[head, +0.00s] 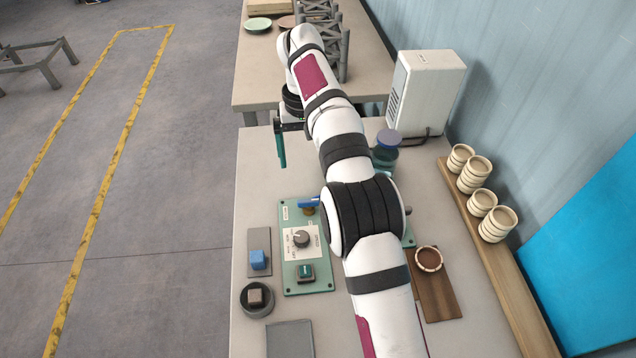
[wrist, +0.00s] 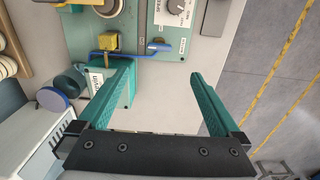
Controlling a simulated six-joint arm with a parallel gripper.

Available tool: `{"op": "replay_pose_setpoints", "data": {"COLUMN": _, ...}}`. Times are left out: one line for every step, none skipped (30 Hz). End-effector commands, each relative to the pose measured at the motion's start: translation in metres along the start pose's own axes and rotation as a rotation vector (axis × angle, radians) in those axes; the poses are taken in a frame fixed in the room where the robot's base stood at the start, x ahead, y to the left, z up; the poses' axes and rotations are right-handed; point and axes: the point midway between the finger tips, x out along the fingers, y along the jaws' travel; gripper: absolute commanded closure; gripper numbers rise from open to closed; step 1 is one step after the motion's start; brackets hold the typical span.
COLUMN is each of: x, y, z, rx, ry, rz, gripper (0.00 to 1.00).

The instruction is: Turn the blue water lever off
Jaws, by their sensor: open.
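The blue water lever (head: 308,203) sits at the top of the green control panel (head: 290,285), beside a brass fitting and partly hidden by my arm. My gripper (head: 282,160) is beyond the panel in the head view, with one teal finger showing. In the wrist view my gripper (wrist: 161,74) has its fingers wide apart, with nothing between them. The lever lies ahead of the fingertips, apart from them.
A speed dial (head: 302,238) and a green switch (head: 306,273) are on the panel. A blue-lidded jar (head: 388,140) and a white machine (head: 425,92) stand right of my arm. Stacked cups (head: 474,174) line a wooden shelf. The tabletop left of the panel's top is clear.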

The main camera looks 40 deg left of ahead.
Motion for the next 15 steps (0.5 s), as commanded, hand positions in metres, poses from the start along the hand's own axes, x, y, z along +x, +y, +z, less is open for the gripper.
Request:
{"op": "replay_pose_setpoints", "data": {"x": 0.010, "y": 0.000, "z": 0.002, "rx": 0.001, "ry": -0.005, "rz": -0.001, "gripper": 0.00}}
{"op": "replay_pose_setpoints", "data": {"x": 0.018, "y": 0.001, "z": 0.002, "rx": 0.001, "ry": -0.004, "rz": -0.001, "gripper": 0.00}}
{"op": "replay_pose_setpoints", "data": {"x": 0.030, "y": 0.001, "z": 0.002, "rx": 0.002, "ry": -0.005, "rz": 0.000, "gripper": 0.00}}
{"op": "replay_pose_setpoints", "data": {"x": 0.040, "y": 0.001, "z": 0.002, "rx": 0.002, "ry": -0.005, "rz": -0.001, "gripper": 0.00}}
{"op": "replay_pose_setpoints", "data": {"x": 0.049, "y": 0.001, "z": 0.002, "rx": 0.002, "ry": -0.005, "rz": 0.000, "gripper": 0.00}}
{"op": "replay_pose_setpoints", "data": {"x": 0.062, "y": 0.001, "z": 0.002, "rx": 0.004, "ry": -0.005, "rz": -0.001, "gripper": 0.00}}
{"op": "replay_pose_setpoints", "data": {"x": 0.071, "y": 0.001, "z": 0.002, "rx": 0.003, "ry": -0.004, "rz": -0.001, "gripper": 0.00}}
{"op": "replay_pose_setpoints", "data": {"x": 0.080, "y": 0.001, "z": 0.001, "rx": 0.004, "ry": -0.003, "rz": -0.001, "gripper": 0.00}}
{"op": "replay_pose_setpoints", "data": {"x": 0.091, "y": 0.001, "z": 0.002, "rx": 0.003, "ry": -0.003, "rz": -0.001, "gripper": 0.00}}
{"op": "replay_pose_setpoints", "data": {"x": 0.099, "y": 0.001, "z": 0.001, "rx": 0.004, "ry": -0.002, "rz": -0.002, "gripper": 0.00}}
{"op": "replay_pose_setpoints", "data": {"x": 0.106, "y": 0.001, "z": 0.001, "rx": 0.005, "ry": -0.003, "rz": -0.002, "gripper": 0.00}}
{"op": "replay_pose_setpoints", "data": {"x": 0.115, "y": 0.001, "z": 0.001, "rx": 0.005, "ry": -0.003, "rz": -0.001, "gripper": 0.00}}
{"op": "replay_pose_setpoints", "data": {"x": 0.121, "y": 0.001, "z": 0.001, "rx": 0.004, "ry": -0.001, "rz": -0.001, "gripper": 0.00}}
{"op": "replay_pose_setpoints", "data": {"x": 0.125, "y": 0.001, "z": 0.001, "rx": 0.005, "ry": -0.001, "rz": -0.002, "gripper": 0.00}}
{"op": "replay_pose_setpoints", "data": {"x": 0.131, "y": 0.001, "z": 0.001, "rx": 0.005, "ry": 0.000, "rz": -0.002, "gripper": 0.00}}
